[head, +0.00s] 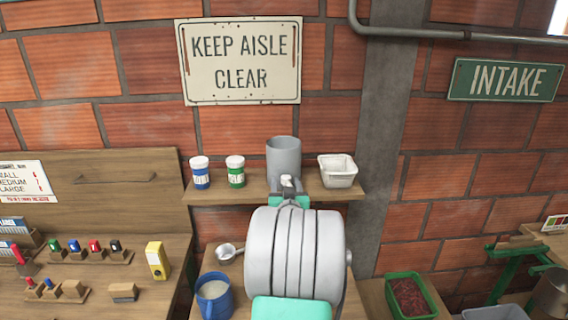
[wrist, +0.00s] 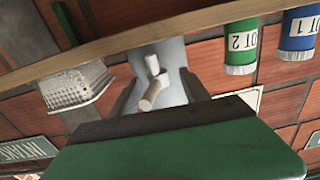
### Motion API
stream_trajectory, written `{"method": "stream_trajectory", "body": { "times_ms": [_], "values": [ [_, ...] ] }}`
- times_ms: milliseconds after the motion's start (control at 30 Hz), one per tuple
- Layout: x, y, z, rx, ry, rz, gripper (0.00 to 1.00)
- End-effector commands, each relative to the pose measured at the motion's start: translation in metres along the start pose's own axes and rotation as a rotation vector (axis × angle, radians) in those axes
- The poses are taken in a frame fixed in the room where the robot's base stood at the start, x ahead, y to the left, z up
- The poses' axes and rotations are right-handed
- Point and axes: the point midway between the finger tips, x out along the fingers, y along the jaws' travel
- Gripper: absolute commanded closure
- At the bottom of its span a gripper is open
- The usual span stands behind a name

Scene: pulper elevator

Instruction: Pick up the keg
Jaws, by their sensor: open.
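The keg (head: 283,155) is a plain grey cylinder standing upright on the wooden wall shelf. It also shows in the wrist view (wrist: 174,52), where the picture is turned over, with a pale tap-like part sticking out of its front. My gripper (wrist: 160,88) is open, with its dark fingers on either side of that tap and the keg straight ahead. I cannot tell whether the fingers touch it. In the head view my gripper (head: 289,186) is in front of the keg's lower part, and my arm hides what is below.
On the shelf (head: 340,188), a white-lidded blue jar (head: 200,178) and a green jar (head: 236,178) stand left of the keg, and a white basket (head: 338,170) stands right. Below are a blue mug (head: 215,295), a scoop (head: 229,253) and a green crate (head: 410,296).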

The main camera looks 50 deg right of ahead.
Motion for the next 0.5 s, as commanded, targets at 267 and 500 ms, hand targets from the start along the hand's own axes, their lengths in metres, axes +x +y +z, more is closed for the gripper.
{"method": "stream_trajectory", "body": {
  "times_ms": [267,500],
  "values": [
    [0.0052,-0.0006,0.0012,-0.001,-0.001,-0.001,0.46],
    [0.005,-0.0005,0.001,-0.001,-0.001,-0.001,0.65]
  ]
}}
